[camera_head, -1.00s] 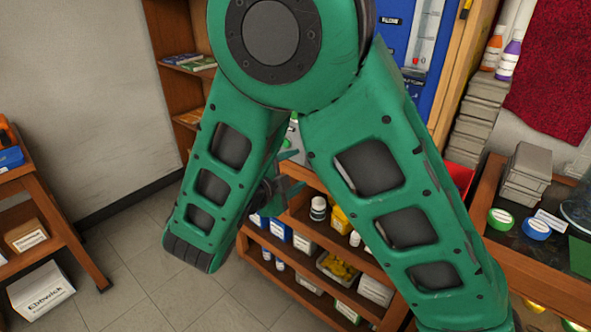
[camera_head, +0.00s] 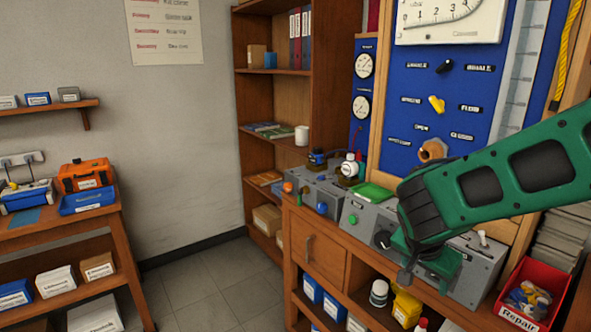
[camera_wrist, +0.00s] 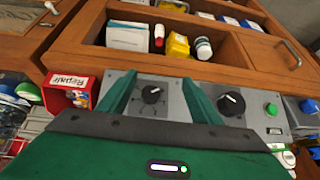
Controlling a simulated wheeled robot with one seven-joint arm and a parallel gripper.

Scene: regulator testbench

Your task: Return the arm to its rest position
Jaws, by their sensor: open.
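My green arm comes in from the right in the head view. My gripper (camera_head: 430,270) is low over the front of the bench, close to the grey control boxes. In the wrist view my gripper (camera_wrist: 160,90) has its two green fingers apart with nothing held between them. A grey box with a black knob (camera_wrist: 151,94) shows between the fingers, and a second black knob (camera_wrist: 232,103) shows beside the right finger. I cannot tell whether the fingers touch the boxes.
A red bin of small parts (camera_head: 527,300) stands right of my gripper. The blue gauge panel (camera_head: 450,110) rises behind. Shelves below the bench hold boxes and bottles (camera_wrist: 178,46). A wooden shelf unit (camera_head: 275,110) stands further left. The floor (camera_head: 200,280) at left is clear.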

